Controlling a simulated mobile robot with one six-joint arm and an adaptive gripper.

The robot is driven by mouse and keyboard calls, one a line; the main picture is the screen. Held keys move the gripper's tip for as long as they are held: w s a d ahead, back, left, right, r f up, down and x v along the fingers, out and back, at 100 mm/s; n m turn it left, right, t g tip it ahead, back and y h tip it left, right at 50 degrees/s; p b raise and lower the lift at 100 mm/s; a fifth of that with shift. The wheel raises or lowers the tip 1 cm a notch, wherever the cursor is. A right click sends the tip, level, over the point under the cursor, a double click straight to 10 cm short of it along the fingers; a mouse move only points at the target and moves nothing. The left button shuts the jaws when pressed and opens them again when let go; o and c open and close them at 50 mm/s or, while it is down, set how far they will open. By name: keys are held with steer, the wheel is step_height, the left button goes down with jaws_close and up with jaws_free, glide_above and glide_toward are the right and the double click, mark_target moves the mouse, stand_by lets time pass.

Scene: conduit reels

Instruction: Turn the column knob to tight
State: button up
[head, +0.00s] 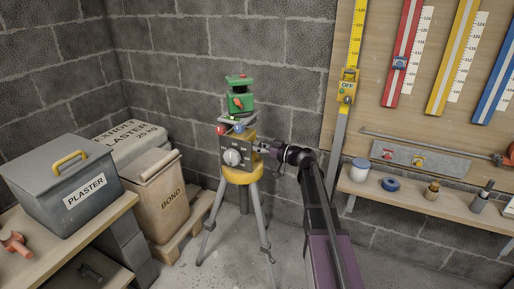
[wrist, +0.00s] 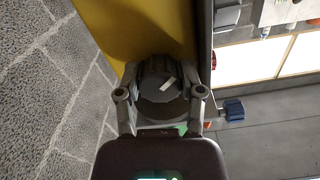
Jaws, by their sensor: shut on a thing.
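The column knob (wrist: 158,88) is dark grey, round and ribbed, with a short pale slanted mark on its face, in the middle of the wrist view. It sits against a yellow body. My gripper (wrist: 160,95) has one finger on each side of it and is shut on it. In the head view my gripper (head: 266,149) reaches the right side of the yellow tripod head (head: 243,174) and hides the knob there. I see no readable tight or loose label beside the knob.
A dark panel with a pale dial (head: 232,157) faces front on the tripod. A green instrument (head: 239,98) stands on top. A blue knob (wrist: 233,109) is close right of my fingers.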

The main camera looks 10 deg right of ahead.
steer(key=m, duration=1.2)
steer(key=shift+r+m, duration=0.1)
steer(key=shift+m, duration=0.3)
steer(key=m, duration=1.2)
steer(key=shift+r, duration=0.1)
steer(key=o, duration=0.9)
steer(key=shift+d, duration=0.1)
